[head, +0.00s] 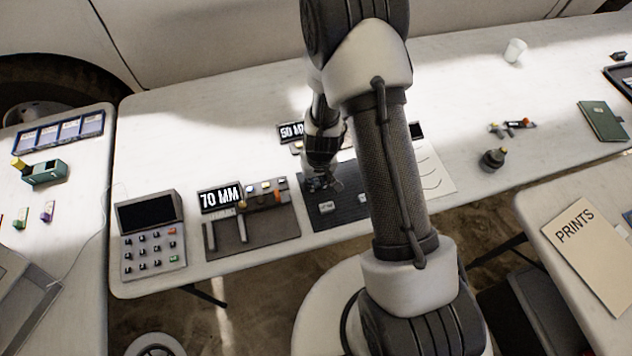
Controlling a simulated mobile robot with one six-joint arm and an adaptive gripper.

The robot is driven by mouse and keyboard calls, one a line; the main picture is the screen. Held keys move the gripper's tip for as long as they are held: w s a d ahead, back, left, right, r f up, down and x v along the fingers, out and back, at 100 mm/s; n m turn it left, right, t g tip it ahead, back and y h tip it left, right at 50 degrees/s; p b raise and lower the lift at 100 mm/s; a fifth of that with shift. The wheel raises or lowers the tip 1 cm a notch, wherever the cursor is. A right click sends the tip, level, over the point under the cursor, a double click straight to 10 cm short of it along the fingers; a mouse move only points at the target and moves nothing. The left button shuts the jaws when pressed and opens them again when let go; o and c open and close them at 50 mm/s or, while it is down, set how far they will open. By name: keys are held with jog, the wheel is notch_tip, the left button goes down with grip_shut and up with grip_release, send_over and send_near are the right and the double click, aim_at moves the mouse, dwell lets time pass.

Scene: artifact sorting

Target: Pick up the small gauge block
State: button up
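My gripper (324,186) hangs over the dark ribbed mat (345,212), fingers pointing down. It is small and dark here, so I cannot tell whether its fingers are apart. A small pale metal block (326,206) lies on the mat just below the gripper, and the two look apart. It may be the small gauge block. Longer pale bars lie on the brown mat (262,238) to the left, by the "70 MM" sign (220,198). My arm hides the right part of the dark mat and whatever lies there.
A "50 MM" sign (291,132) stands behind the gripper, partly covered by it. A keypad console (151,235) stands at the table's front left. A dark round-based object (493,160) and a green book (603,121) are on the right. The back of the table is mostly clear.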

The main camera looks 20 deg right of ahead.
jog(key=c, duration=0.3)
jog(key=shift+c, duration=0.2)
jog(key=shift+r, duration=0.1)
notch_tip(320, 180, up, 19)
jog(key=p, duration=1.5)
notch_tip(320, 180, up, 5)
jog(key=b, duration=0.8)
send_over(316, 182)
jog(key=s, duration=0.2)
jog(key=shift+w+r, duration=0.1)
jog(key=shift+w, duration=0.1)
